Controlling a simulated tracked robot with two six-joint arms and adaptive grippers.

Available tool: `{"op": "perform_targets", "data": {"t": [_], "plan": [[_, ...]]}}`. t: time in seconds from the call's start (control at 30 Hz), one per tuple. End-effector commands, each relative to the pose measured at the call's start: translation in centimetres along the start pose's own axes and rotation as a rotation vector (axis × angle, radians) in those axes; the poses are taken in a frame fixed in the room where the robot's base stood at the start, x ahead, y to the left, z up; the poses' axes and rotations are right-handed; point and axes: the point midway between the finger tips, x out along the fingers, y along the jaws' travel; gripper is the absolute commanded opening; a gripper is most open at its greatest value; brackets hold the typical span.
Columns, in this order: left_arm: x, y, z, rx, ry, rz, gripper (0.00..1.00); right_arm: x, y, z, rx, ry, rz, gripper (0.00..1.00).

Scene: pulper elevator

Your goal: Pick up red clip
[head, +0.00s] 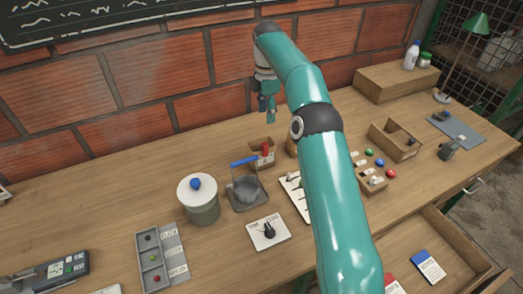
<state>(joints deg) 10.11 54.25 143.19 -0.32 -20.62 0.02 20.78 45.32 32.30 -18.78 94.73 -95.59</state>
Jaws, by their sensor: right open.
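A small red clip (265,149) sits at the top of a brown paper-like bag or box (254,162) near the back of the wooden bench, in the middle of the head view. My right gripper (267,114) hangs above the clip, pointing down, apart from it. It is open and appears empty, though its fingers are small and partly overlapped in this view. My left gripper is not in view.
My right arm covers part of the bench. An open wooden box (398,140) stands right. The brick wall (140,75) rises behind. An open drawer (446,251) is at lower right.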

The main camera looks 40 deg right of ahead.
Motion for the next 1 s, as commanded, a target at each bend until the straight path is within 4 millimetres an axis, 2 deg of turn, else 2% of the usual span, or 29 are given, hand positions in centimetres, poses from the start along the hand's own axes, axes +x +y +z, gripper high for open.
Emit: {"op": "perform_targets", "data": {"t": [0.03,0.1,0.3,0.67,1.0], "plan": [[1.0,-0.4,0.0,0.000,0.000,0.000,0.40,1.8,0.0,-0.2,-0.004,0.000,-0.004,0.48],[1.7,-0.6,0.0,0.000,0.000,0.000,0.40,3.4,0.1,-0.4,-0.006,0.001,-0.004,0.48],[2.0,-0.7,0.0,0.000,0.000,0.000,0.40,6.7,0.2,-0.5,-0.007,0.000,-0.003,0.48],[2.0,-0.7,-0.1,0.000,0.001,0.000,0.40,9.1,0.1,-0.7,-0.009,0.000,-0.002,0.48],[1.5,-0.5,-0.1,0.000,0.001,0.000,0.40,13.1,-0.4,-0.9,-0.008,0.000,-0.001,0.48]]}}
